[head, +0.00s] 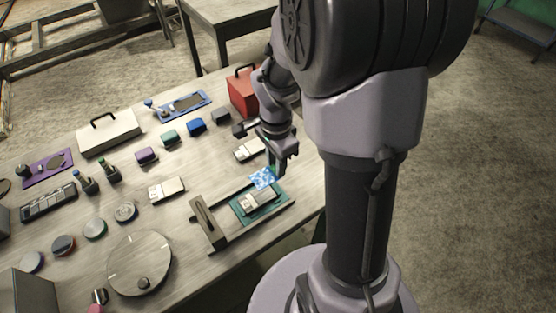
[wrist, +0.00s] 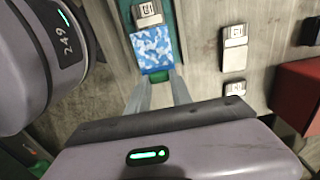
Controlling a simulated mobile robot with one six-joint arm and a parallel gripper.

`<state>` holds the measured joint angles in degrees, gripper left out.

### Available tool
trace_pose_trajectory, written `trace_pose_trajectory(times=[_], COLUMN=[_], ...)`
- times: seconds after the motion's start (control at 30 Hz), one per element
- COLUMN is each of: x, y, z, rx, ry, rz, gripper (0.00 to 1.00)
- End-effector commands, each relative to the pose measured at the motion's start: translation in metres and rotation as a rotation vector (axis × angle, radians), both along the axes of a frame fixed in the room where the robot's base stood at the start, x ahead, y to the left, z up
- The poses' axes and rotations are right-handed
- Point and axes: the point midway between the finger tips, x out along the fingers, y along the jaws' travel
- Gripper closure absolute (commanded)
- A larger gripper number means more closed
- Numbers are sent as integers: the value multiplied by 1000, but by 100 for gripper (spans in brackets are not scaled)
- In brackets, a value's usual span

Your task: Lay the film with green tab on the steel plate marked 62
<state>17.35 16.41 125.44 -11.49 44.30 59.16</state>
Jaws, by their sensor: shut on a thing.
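The film (head: 262,178), blue and white patterned, hangs from my gripper (head: 276,170). In the wrist view the film (wrist: 151,47) is held by its green tab (wrist: 157,76) between the two fingers (wrist: 158,88). A steel plate (head: 258,200) lies on a green base, just nearer the camera than the film. In the wrist view this plate (wrist: 147,12) shows just beyond the film's far edge. Other steel plates (head: 249,150) (head: 166,188) lie on the table. Their printed marks are too small to read surely.
A wooden bar (head: 207,222) stands left of the green base. A red box (head: 243,92) and a cream case (head: 110,133) stand further back. Several coloured blocks, discs and a round turntable (head: 140,263) occupy the left. Bare tabletop lies between them.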

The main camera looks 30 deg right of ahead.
Motion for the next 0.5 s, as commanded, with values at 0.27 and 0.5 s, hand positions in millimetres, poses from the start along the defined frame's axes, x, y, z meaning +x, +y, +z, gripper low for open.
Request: trace_pose_trajectory(times=[0.27, 0.5], x=[0, 0], y=[0, 0], z=[-36, -67], rx=[0, 0], ry=[0, 1], rz=[0, 0], gripper=[100, 100])
